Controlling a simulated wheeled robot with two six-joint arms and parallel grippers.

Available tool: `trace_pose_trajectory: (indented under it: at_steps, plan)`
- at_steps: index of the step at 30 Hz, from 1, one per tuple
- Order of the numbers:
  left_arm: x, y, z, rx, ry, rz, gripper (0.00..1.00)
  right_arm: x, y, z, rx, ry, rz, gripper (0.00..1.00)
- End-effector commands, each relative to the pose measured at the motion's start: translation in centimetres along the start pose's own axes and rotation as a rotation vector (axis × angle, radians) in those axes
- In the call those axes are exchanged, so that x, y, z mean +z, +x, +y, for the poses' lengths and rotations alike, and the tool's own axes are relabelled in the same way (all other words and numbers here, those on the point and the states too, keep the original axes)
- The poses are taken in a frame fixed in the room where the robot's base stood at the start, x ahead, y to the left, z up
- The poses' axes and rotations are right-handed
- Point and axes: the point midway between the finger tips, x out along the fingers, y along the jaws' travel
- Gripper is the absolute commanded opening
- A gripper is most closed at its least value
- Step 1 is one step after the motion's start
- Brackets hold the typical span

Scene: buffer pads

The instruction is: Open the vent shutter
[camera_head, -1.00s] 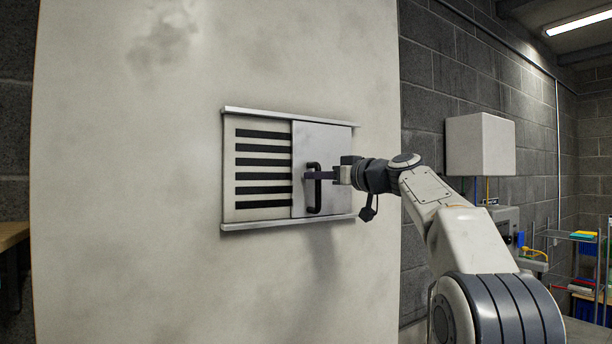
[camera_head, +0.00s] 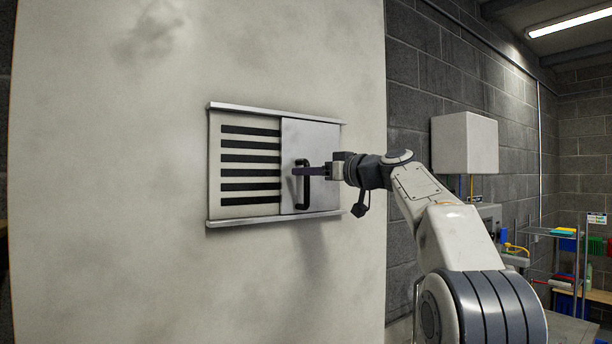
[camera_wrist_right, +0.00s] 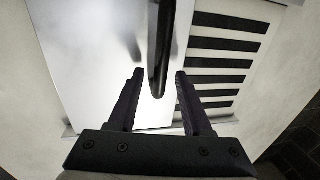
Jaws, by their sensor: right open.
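The vent shutter (camera_head: 318,140) is a plain metal panel between two rails, standing over the right part of the vent. The dark vent slots (camera_head: 250,158) show uncovered to its left. A dark upright bar handle (camera_head: 302,196) is on the shutter; it also shows in the right wrist view (camera_wrist_right: 160,45). My right gripper (camera_head: 298,171) is at the handle, and its fingers (camera_wrist_right: 159,74) are open, one on each side of the bar, with small gaps showing. My left gripper is not in view.
The vent sits on a large pale upright panel (camera_head: 120,220) with clear surface around it. A white box (camera_head: 464,143) hangs on the grey block wall at right. Shelving with coloured items (camera_head: 565,232) stands at the far right.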

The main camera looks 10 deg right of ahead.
Motion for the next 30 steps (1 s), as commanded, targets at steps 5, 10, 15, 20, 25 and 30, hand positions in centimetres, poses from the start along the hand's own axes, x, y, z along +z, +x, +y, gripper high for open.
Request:
trace_pose_trajectory:
  at_steps: [5, 10, 15, 20, 25, 30]
  plan:
    - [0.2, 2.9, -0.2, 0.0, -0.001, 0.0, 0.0, 0.6, -3.6, 0.1, 0.005, -0.003, 0.002, 0.5]
    - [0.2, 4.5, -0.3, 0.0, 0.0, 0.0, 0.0, 0.5, -6.8, 0.1, 0.005, -0.002, 0.002, 0.5]
    - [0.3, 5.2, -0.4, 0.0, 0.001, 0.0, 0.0, 0.3, -8.9, 0.0, 0.002, 0.0, 0.001, 0.5]
    - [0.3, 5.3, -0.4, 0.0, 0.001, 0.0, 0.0, 0.1, -9.5, -0.1, 0.0, 0.0, 0.0, 0.5]
    - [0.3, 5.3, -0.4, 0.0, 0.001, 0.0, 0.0, 0.1, -9.5, -0.1, 0.0, 0.0, 0.0, 0.5]
    - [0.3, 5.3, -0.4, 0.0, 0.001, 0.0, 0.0, 0.1, -9.5, 0.0, 0.0, 0.0, 0.0, 0.5]
